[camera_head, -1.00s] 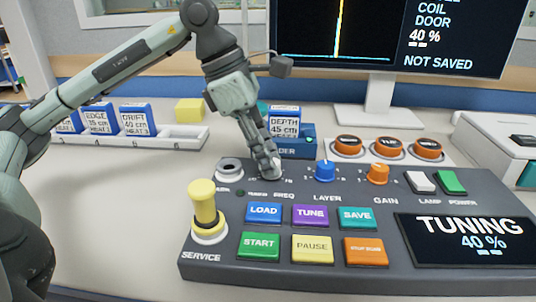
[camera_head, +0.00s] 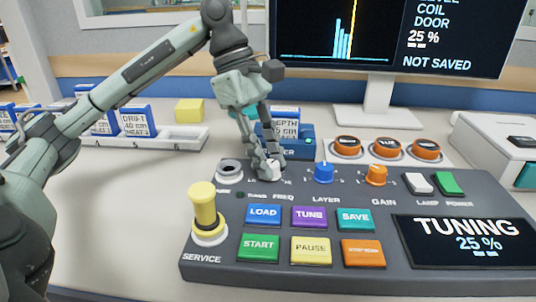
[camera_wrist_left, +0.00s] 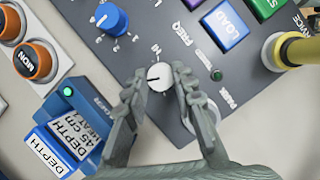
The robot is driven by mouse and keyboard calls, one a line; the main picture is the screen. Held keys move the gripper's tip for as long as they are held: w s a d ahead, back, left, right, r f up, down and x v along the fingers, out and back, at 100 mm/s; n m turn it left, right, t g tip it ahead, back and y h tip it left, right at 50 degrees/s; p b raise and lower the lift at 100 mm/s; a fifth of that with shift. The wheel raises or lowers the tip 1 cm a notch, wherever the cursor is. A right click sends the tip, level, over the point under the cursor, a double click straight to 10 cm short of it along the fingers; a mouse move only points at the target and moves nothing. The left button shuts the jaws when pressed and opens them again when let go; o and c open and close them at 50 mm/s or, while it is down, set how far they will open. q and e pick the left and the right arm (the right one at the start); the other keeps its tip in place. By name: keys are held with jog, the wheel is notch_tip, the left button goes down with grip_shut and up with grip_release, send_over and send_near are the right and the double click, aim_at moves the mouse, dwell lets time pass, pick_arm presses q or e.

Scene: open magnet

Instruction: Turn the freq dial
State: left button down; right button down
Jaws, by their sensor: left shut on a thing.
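The freq dial is a small white knob (camera_wrist_left: 159,77) with a dark pointer mark, above the FREQ label on the dark control panel (camera_head: 300,196). In the head view the dial (camera_head: 272,170) is partly hidden by my left gripper (camera_head: 267,172). In the left wrist view my left gripper (camera_wrist_left: 159,85) has one finger on each side of the dial and is shut on it. The panel display (camera_head: 475,240) reads TUNING 25 %. The monitor (camera_head: 400,35) shows 25 %, NOT SAVED and blue bars beside a yellow line. My right gripper is not in view.
The blue layer knob (camera_head: 324,172) and orange gain knob (camera_head: 376,175) stand right of the dial. A yellow service plunger (camera_head: 205,205) rises at front left. A blue holder (camera_head: 300,147) with a DEPTH card (camera_head: 285,122) is close behind the gripper.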

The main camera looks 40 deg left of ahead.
pick_arm(q)
jog(key=c, duration=1.2)
grip_release()
jog(key=v, duration=1.2)
